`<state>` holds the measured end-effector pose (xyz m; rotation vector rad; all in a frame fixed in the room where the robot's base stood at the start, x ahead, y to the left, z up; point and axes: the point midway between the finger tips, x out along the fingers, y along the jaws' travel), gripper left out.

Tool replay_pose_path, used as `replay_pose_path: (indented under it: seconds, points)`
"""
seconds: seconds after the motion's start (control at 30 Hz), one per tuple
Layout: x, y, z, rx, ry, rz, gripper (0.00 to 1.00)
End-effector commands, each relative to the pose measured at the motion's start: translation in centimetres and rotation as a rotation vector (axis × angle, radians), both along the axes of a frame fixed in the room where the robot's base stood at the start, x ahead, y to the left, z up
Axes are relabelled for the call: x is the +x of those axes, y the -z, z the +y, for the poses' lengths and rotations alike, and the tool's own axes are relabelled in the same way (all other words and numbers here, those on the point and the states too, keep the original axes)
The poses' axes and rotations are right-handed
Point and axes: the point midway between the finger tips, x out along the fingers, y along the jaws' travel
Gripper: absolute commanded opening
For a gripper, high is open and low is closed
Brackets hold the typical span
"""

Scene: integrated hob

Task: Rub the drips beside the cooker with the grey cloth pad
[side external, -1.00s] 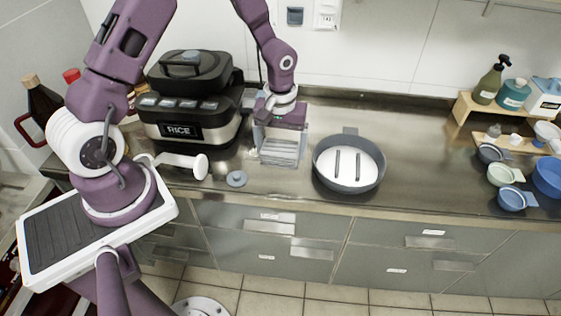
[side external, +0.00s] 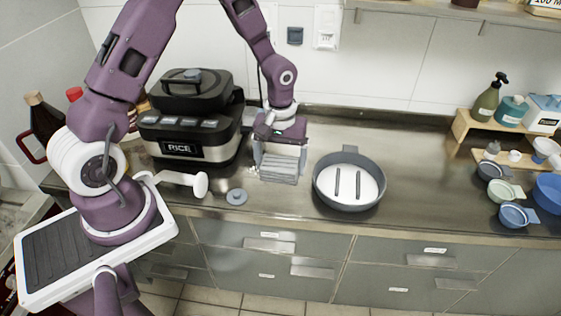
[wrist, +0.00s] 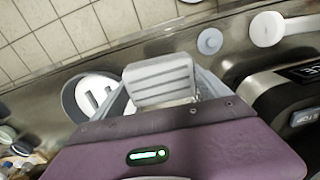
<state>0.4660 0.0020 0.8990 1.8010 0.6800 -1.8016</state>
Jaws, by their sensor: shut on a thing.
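The grey cloth pad (side external: 280,170) is a ribbed light-grey block between the fingers of my gripper (side external: 280,158). It is low over the steel counter, just right of the black cooker (side external: 190,120) marked RICE. I cannot tell whether the pad touches the counter. In the wrist view the pad (wrist: 160,78) sits between the two translucent fingers of my gripper (wrist: 165,92), which is shut on it. The cooker also shows at the right edge of the wrist view (wrist: 272,98). I cannot make out the drips in either view.
A grey pan (side external: 349,208) stands close to the right of the pad. A small round grey lid-like disc (side external: 236,197) and a white-headed tool (side external: 185,181) lie in front of the cooker. Bowls and bottles stand far right. Counter between pan and bowls (side external: 430,185) is clear.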

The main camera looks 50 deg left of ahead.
Motion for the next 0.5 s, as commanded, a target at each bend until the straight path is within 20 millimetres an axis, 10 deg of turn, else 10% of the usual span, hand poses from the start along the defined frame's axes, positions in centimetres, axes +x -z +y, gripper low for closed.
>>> replay_pose_path:
  seconds: [0.5]
  points:
    - [-0.3,2.2,11.5,0.0,0.0,0.0,0.44]
